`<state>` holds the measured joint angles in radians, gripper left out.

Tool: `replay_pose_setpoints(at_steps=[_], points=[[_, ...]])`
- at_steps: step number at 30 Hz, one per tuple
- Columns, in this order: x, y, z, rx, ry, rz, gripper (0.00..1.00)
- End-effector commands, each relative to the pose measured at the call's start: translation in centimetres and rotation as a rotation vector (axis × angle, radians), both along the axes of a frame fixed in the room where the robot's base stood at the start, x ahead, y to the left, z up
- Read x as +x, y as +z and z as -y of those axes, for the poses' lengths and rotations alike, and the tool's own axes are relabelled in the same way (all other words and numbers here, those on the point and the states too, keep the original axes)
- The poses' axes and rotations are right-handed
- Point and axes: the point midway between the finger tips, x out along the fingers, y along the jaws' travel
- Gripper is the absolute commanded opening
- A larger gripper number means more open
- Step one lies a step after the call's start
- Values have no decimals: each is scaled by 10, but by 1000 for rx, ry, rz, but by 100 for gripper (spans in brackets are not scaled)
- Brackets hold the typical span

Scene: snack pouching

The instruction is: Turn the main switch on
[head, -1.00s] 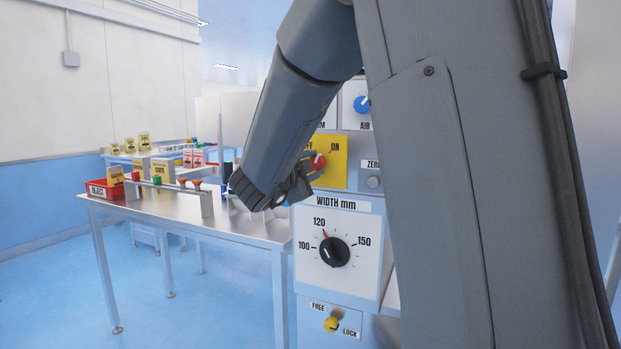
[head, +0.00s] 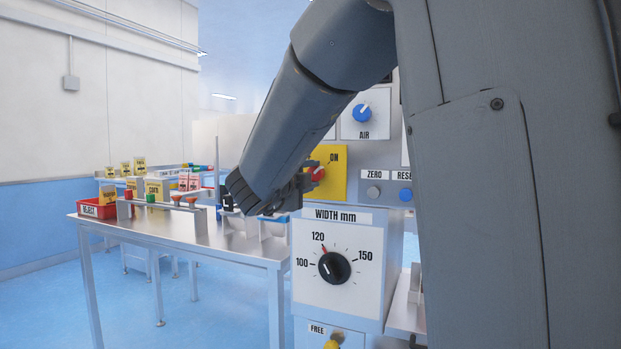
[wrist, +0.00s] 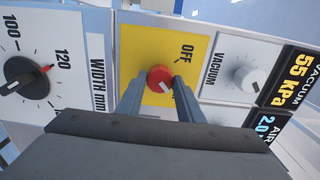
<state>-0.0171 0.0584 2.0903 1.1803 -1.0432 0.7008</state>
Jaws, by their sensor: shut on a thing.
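The main switch is a red knob (wrist: 160,79) on a yellow plate (wrist: 202,45) marked OFF and ON. In the head view the red knob (head: 318,173) shows just past my gripper (head: 306,184), with the OFF side of the plate hidden behind my arm. In the wrist view my gripper (wrist: 157,88) has one finger on each side of the knob and is shut on it. I cannot tell which way the knob points.
Below the switch is the WIDTH mm dial (head: 334,267), pointing near 120. The ZERO button (head: 374,192) and blue RESET button (head: 405,194) are to the right, the blue AIR knob (head: 362,113) above. A steel table (head: 180,232) with a red reject bin (head: 97,209) stands left.

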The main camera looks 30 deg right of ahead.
Motion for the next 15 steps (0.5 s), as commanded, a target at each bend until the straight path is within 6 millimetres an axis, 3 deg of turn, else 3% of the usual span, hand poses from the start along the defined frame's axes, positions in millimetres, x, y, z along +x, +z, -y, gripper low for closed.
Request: replay_pose_setpoints(at_steps=[7, 8, 9, 11, 15], points=[[-1, -2, 0, 2, -2, -2, 11], [-1, -2, 0, 2, -2, -3, 39], [-1, -2, 0, 2, -1, -3, 45], [0, -2, 0, 2, -1, -3, 52], [0, -1, 0, 1, 0, -2, 52]])
